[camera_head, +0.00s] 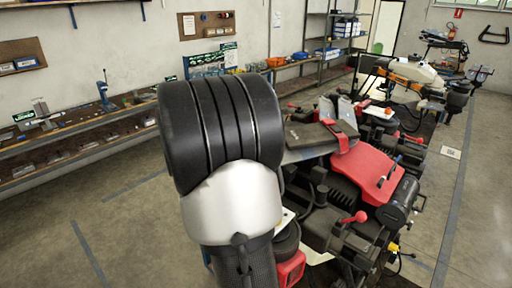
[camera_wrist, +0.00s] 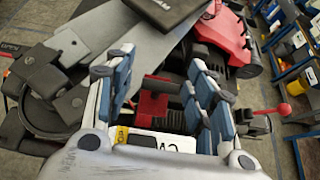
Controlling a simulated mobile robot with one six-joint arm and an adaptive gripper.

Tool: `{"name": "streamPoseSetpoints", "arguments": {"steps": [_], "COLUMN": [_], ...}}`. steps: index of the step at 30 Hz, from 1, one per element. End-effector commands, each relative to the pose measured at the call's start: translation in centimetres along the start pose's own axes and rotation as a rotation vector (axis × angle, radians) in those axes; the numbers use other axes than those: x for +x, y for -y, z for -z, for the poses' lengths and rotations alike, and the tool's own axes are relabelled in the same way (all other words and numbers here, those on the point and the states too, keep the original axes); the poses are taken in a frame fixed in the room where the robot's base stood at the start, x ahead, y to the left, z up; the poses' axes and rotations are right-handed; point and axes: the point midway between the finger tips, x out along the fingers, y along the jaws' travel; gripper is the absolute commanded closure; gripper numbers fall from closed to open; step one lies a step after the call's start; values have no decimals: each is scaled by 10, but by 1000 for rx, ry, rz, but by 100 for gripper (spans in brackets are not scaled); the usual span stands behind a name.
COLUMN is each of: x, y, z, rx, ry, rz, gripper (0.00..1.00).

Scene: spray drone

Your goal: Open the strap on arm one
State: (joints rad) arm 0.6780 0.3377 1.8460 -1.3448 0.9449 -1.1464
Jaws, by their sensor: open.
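In the wrist view my gripper (camera_wrist: 162,80) is open, with its blue-padded fingers spread and nothing held between them. A red block (camera_wrist: 152,104) and a white label with a yellow tag (camera_wrist: 160,143) show beyond and between the fingers. A black strap-like band with clasps (camera_wrist: 50,92) lies left of the fingers, apart from them; I cannot tell whether it is the strap on arm one. In the head view an orange and white drone (camera_head: 415,72) stands at the back right. My own arm fills the middle of the head view, and my gripper is not visible there.
A black machine with a red cover (camera_head: 365,172) and a red-knobbed lever (camera_head: 355,217) is right of my arm. The red cover also shows in the wrist view (camera_wrist: 220,35), near a grey plate (camera_wrist: 135,50). Shelving (camera_head: 75,140) lines the left wall; floor before it is clear.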

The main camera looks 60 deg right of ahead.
Motion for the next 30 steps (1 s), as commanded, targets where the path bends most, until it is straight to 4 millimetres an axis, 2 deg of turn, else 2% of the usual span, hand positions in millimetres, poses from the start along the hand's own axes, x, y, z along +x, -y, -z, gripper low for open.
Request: {"name": "streamPoseSetpoints", "arguments": {"steps": [8,11,21,25,30], "x": [-7,-22,-93,-110,-120], "y": [0,-1,-1,-1,0], "z": [0,0,0,0,0], "rx": [1,0,-1,0,0], "ry": [-1,0,0,0,-1], "rz": [-1,-4,-4,-2,0], "gripper": [50,50,50,50,50]}}
